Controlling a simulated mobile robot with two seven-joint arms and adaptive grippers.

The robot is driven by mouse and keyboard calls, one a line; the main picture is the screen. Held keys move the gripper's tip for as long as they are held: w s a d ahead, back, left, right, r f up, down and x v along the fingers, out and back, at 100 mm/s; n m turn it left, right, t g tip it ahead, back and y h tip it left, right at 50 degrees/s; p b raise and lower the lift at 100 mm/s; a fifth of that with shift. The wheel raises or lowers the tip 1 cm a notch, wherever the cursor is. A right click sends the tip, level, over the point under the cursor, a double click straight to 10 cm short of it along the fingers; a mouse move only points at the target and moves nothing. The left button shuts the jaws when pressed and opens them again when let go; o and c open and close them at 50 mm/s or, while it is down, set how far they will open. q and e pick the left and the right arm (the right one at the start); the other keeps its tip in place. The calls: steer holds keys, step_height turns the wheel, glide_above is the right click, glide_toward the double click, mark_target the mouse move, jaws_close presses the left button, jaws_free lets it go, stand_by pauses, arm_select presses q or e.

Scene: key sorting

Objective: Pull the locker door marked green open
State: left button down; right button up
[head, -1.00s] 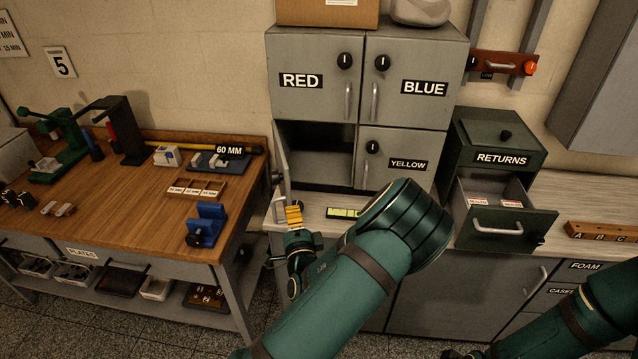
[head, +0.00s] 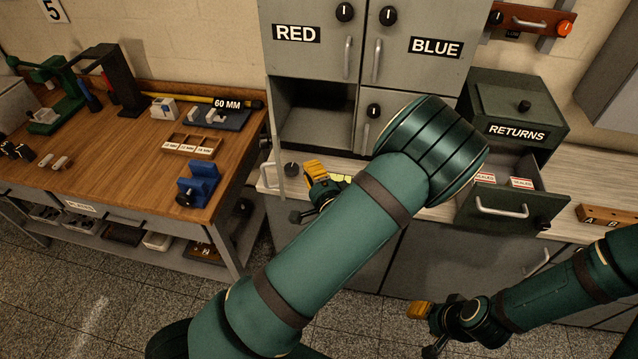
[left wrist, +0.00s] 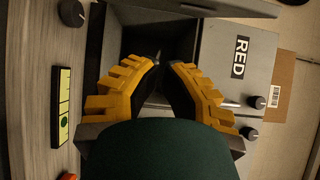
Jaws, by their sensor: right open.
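The lower left locker compartment (head: 312,112) stands open and looks empty. I cannot see a green label. My left gripper (head: 320,178), with yellow fingers, is just right of the door's lower part, partly hidden by my arm. In the left wrist view its fingertips (left wrist: 168,66) are apart with nothing clear between them, facing the dark opening (left wrist: 180,48). The door panel (left wrist: 205,8) crosses the top there. My right gripper (head: 424,312) is open at the lower right, low in front of the cabinets.
RED (head: 308,42) and BLUE (head: 420,48) doors above are shut. My left arm covers much of the yellow door (head: 366,125). The RETURNS drawer (head: 510,208) sticks out at the right. A wooden workbench (head: 110,175) stands at the left, with floor in front.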

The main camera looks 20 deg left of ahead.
mark_target(267, 140)
arm_select(q)
steer(key=shift+s+a, duration=0.2)
steer(key=shift+a, duration=1.1)
steer(key=shift+s+a, duration=0.15)
steer(key=shift+a, duration=1.1)
arm_select(e)
steer(key=shift+f, duration=0.1)
arm_select(q)
steer(key=shift+s+a, duration=0.1)
arm_select(e)
steer(key=shift+a, duration=0.1)
arm_select(q)
steer(key=s+a, duration=0.1)
steer(key=a, duration=0.1)
steer(key=s+a, duration=0.2)
steer(key=shift+p, duration=0.35)
arm_select(e)
steer(key=shift+s+a+r, duration=0.2)
steer(key=shift+s+a, duration=0.2)
steer(key=shift+a, duration=0.05)
steer(key=shift+s+a+r, duration=0.2)
steer(key=shift+s+a, duration=0.15)
steer(key=shift+a, duration=0.1)
